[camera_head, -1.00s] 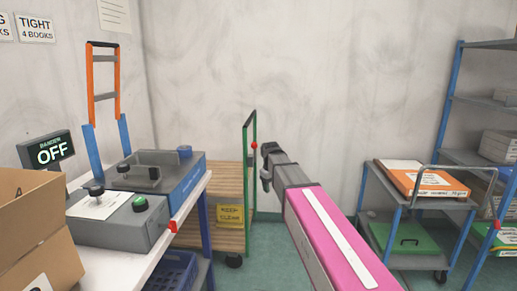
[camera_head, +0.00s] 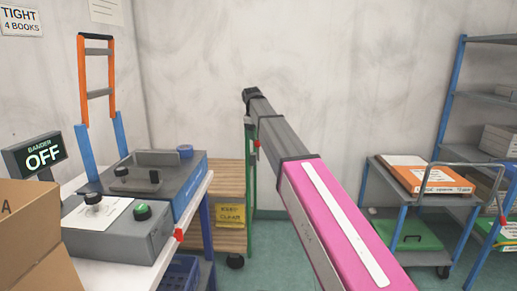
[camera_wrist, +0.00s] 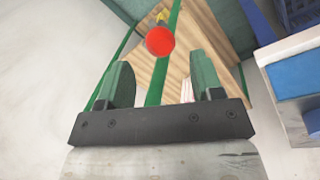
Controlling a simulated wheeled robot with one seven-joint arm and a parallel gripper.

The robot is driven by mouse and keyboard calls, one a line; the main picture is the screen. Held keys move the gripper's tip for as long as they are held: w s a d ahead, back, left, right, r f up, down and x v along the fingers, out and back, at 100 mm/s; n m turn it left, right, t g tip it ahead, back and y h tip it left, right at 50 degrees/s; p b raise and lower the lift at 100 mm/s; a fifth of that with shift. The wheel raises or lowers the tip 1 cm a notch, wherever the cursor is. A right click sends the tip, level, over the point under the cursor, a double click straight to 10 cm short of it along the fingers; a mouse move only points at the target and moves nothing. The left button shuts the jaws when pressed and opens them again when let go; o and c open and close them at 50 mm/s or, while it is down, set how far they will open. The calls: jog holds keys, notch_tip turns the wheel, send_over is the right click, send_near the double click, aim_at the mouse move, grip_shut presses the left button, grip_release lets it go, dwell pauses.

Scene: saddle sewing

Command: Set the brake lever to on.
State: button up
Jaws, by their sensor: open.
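A wooden-decked trolley (camera_head: 230,190) with a green upright frame stands against the wall. A red ball knob (camera_head: 257,143) shows at its green post, and I take it to be the brake lever's knob. In the wrist view the red knob (camera_wrist: 160,41) is beyond the fingertips, roughly centred between them, with a bit of yellow behind it. My gripper (camera_wrist: 162,78) is open, and its two green fingers hold nothing. In the head view my gripper (camera_head: 250,95) is above the knob and hides part of the green frame. The lever's arm and setting cannot be made out.
A blue-framed cart (camera_head: 420,200) and shelf stand at right. Green floor is open between.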

aim_at(258, 147)
jog(key=f, duration=0.5)
jog(key=w+d+f, duration=0.1)
jog(key=f, duration=0.1)
jog(key=shift+f, duration=0.4)
jog(key=shift+a, duration=0.1)
grip_shut()
